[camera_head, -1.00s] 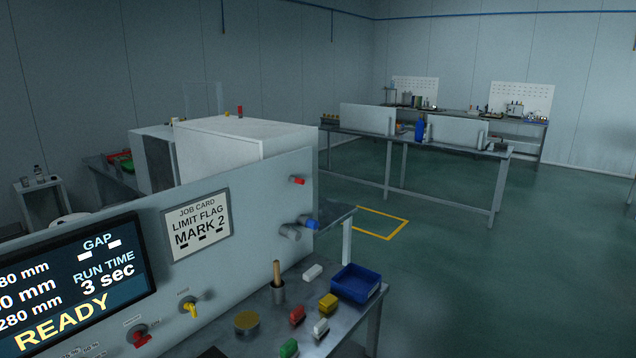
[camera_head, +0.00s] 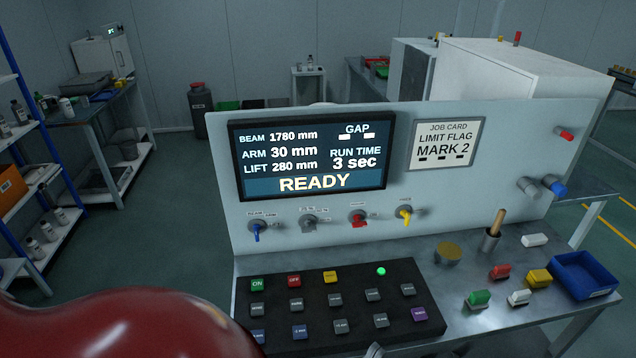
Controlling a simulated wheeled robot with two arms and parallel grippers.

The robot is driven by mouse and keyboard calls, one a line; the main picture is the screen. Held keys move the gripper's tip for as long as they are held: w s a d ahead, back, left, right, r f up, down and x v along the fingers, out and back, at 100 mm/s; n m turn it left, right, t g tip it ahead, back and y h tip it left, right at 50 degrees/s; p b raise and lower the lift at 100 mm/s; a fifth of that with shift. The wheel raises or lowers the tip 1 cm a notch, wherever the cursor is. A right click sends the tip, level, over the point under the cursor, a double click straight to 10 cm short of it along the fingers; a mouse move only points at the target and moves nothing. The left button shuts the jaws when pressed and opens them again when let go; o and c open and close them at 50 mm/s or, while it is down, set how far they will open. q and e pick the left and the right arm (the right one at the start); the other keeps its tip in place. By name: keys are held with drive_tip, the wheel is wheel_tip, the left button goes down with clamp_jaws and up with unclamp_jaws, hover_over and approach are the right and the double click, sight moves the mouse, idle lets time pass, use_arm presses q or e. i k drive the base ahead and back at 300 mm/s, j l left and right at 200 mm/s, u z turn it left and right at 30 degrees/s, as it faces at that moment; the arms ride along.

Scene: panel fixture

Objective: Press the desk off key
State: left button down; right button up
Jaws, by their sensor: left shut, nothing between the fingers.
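The key panel (camera_head: 300,310) is a black sloped box on the bench, below the screen. The red OFF key (camera_head: 294,281) is in its top row, between the green ON key (camera_head: 257,285) and a yellow key (camera_head: 330,277). A small lamp (camera_head: 381,271) at the top right of the panel glows green. My left gripper (camera_head: 375,349) shows only as a small grey tip at the bottom edge, by the panel's near side, shut and apart from the OFF key. My right gripper is out of view.
The upright board with a READY screen (camera_head: 313,160) and several knobs stands behind the keys. A blue bin (camera_head: 583,274), coloured blocks and a cup with a handle sit on the bench to the right. My red arm covers the lower left.

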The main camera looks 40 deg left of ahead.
sight(293, 280)
drive_tip(key=u, duration=1.1)
